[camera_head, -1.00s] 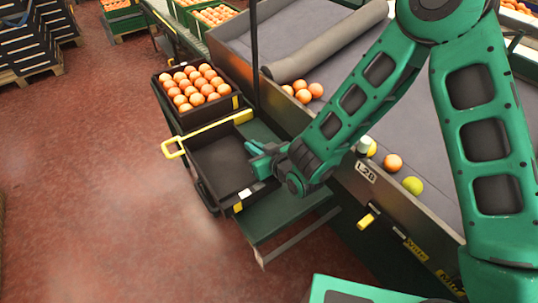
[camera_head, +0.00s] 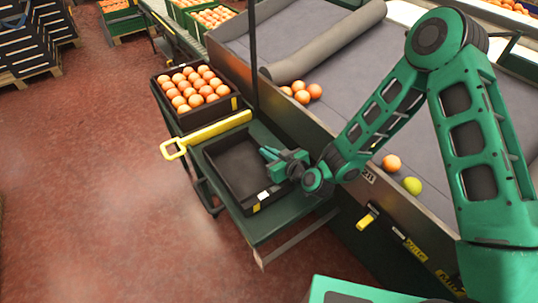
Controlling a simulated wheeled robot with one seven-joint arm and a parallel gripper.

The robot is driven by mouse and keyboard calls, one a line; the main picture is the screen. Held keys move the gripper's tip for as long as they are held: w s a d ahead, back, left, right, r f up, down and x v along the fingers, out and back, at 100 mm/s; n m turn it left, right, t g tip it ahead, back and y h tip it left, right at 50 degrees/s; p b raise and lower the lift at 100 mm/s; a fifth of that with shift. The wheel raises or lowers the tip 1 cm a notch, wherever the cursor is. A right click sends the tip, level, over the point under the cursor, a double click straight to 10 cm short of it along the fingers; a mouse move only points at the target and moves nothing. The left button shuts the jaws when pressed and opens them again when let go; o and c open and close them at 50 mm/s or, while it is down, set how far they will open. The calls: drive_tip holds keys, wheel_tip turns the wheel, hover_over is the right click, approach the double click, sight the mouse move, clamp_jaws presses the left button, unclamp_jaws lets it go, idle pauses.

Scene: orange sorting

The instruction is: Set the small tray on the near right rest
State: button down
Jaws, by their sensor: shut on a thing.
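The small tray (camera_head: 237,160) is black, shallow and empty, with a white label and a yellow mark at its near corner. My gripper (camera_head: 269,156) is shut on the tray's right wall, with its fingers reaching in over the edge. The tray is over the green rest (camera_head: 283,212), with bare green showing on its near and right sides. I cannot tell whether its underside touches the rest. The gripper hides part of the right wall.
A black crate full of oranges (camera_head: 195,97) stands beyond the tray. A yellow bar with a loop handle (camera_head: 208,135) lies between them. A dark upright post (camera_head: 253,60) rises behind. The grey sorting table (camera_head: 330,120), with loose fruit, borders the right. Red floor is clear at left.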

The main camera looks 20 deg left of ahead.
drive_tip(key=shift+f, duration=0.55)
drive_tip(key=c, duration=1.9)
unclamp_jaws()
drive_tip(key=shift+c, duration=0.2)
